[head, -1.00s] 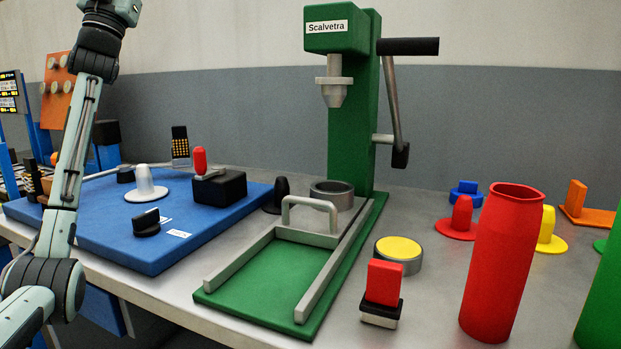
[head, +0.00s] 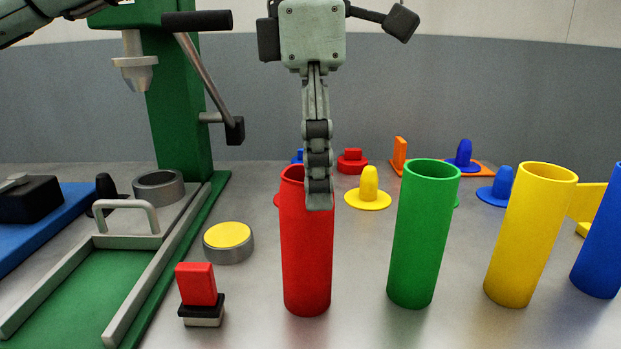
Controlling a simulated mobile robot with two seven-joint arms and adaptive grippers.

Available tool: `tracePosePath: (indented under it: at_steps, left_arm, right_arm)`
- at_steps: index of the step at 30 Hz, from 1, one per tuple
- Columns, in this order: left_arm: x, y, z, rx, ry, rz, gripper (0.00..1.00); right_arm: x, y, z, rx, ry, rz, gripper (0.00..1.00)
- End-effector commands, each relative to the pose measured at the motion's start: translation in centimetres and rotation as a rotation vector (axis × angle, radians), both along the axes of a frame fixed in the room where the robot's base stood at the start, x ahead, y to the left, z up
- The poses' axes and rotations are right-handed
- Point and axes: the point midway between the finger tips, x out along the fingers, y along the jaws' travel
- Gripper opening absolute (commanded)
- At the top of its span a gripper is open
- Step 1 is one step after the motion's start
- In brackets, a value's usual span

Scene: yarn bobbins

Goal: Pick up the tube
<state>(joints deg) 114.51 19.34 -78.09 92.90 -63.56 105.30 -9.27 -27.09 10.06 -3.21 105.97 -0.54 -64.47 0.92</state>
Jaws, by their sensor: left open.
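Several hollow upright tubes stand on the grey table in the head view: a red tube (head: 306,260), a green tube (head: 421,240), a yellow tube (head: 528,240) and a blue tube (head: 600,245) cut off by the right edge. My left gripper (head: 319,196) points down at the red tube's top, its fingers seen edge-on and overlapping the right side of the rim. It is open and holds nothing. I cannot tell whether the fingers touch the tube or how deep they are. My right gripper is not in view.
A green press (head: 178,110) with a lever and a railed base stands at left. A red-topped stamp (head: 198,290) and a yellow-topped button (head: 228,240) lie between it and the red tube. Yellow (head: 369,190) and blue (head: 499,187) flanged pieces stand behind the tubes.

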Motion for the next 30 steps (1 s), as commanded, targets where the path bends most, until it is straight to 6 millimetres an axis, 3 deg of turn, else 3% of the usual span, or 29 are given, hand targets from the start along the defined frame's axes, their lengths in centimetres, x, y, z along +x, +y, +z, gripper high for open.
tracePosePath:
  at_steps: [18, 27, 30]
  left_arm:
    - [0.4, 1.2, -7.5, 0.045, -0.012, -0.003, 0.77]
    - [0.4, 1.1, -8.1, 0.042, -0.012, -0.003, 0.77]
    - [0.4, 1.1, -8.1, 0.042, -0.012, -0.003, 0.65]
  right_arm:
    - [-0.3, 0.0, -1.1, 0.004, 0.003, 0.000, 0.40]
    - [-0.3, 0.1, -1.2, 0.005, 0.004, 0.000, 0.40]
    - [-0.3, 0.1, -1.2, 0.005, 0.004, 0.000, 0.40]
